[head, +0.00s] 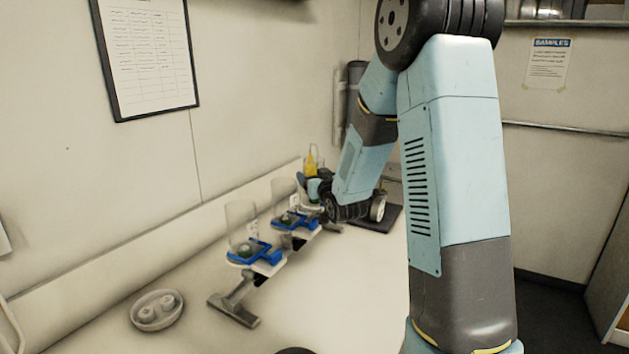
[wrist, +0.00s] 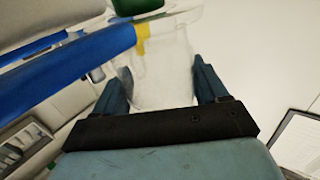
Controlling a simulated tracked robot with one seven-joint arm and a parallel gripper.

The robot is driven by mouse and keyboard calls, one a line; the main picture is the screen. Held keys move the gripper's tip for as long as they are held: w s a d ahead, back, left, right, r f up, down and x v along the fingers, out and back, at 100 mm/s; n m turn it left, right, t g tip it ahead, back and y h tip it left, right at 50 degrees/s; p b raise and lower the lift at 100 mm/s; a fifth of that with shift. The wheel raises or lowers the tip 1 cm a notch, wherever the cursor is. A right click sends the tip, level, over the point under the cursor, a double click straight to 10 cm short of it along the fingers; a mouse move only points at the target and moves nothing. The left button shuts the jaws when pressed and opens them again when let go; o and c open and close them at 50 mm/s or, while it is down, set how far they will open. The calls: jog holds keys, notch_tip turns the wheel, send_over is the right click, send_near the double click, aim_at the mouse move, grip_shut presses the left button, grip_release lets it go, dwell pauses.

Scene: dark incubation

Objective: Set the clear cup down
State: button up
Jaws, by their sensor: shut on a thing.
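In the wrist view a clear cup (wrist: 165,72) stands between the two dark blue fingers of my gripper (wrist: 160,88). My gripper is shut on it, and a yellow shape shows at its upper left. In the head view my gripper (head: 313,188) is at the far end of the bench, largely covered by my wrist. The held cup is hard to make out there. Two other clear vessels, a near one (head: 240,216) and a farther one (head: 283,190), stand at blue holders on stands, closer to me than my gripper.
A blue bar (wrist: 65,68) and a green piece (wrist: 137,5) are close to the cup in the wrist view. In the head view, a round tray (head: 137,320) lies at the bench's near left. A yellow item (head: 312,162) stands behind my gripper. The bench's front middle is clear.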

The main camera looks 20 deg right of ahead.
jog(key=shift+f, duration=0.45)
jog(key=shift+f, duration=0.2)
jog(key=o, duration=1.1)
jog(key=shift+c, duration=0.2)
